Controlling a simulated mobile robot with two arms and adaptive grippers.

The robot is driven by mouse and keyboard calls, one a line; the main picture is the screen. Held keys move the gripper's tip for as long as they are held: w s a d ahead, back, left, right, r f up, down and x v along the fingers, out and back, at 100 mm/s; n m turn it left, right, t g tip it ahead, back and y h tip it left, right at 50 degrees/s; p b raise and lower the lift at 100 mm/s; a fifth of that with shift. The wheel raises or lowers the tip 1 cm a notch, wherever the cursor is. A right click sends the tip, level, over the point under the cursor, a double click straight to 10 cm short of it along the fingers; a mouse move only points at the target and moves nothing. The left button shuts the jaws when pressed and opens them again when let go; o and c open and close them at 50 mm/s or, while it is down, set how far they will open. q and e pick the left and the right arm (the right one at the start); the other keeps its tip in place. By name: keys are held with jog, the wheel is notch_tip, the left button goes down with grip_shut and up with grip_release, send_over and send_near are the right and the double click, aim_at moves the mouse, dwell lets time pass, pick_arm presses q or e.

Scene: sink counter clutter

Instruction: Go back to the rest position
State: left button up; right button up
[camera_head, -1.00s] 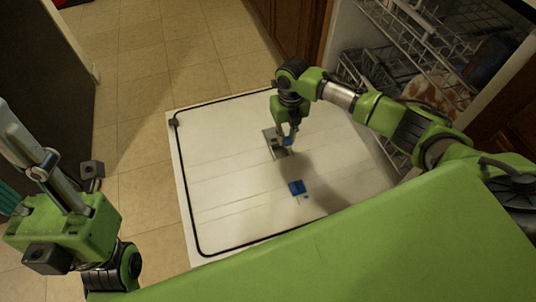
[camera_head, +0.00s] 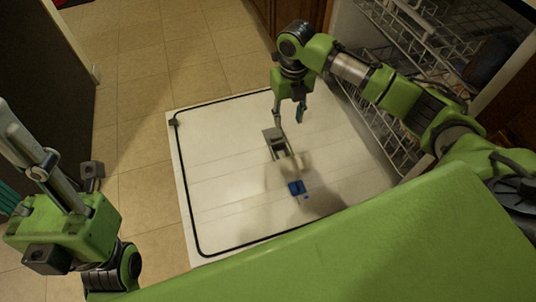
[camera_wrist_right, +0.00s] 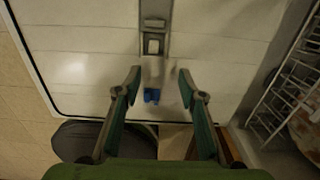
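My right gripper (camera_head: 289,112) is open and empty above the white panel (camera_head: 225,150), near a grey dispenser-like fitting (camera_head: 272,134). In the right wrist view, its two fingers (camera_wrist_right: 160,77) stand well apart, with the fitting (camera_wrist_right: 153,45) beyond them. A small blue object (camera_head: 297,188) lies on the panel nearer to me; it also shows between the fingers in the right wrist view (camera_wrist_right: 151,95), below and apart from them. My left gripper (camera_head: 30,155) is at the left edge, its fingertips cut off by the frame.
The panel looks like an open dishwasher door with a black seal along its edge. Wire racks (camera_head: 415,35) stand at the back right. Tiled floor (camera_head: 140,110) is clear to the left. A dark cabinet (camera_head: 48,75) stands at the far left.

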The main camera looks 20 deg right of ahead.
notch_tip(320, 180, up, 2)
jog(key=shift+r, duration=0.25)
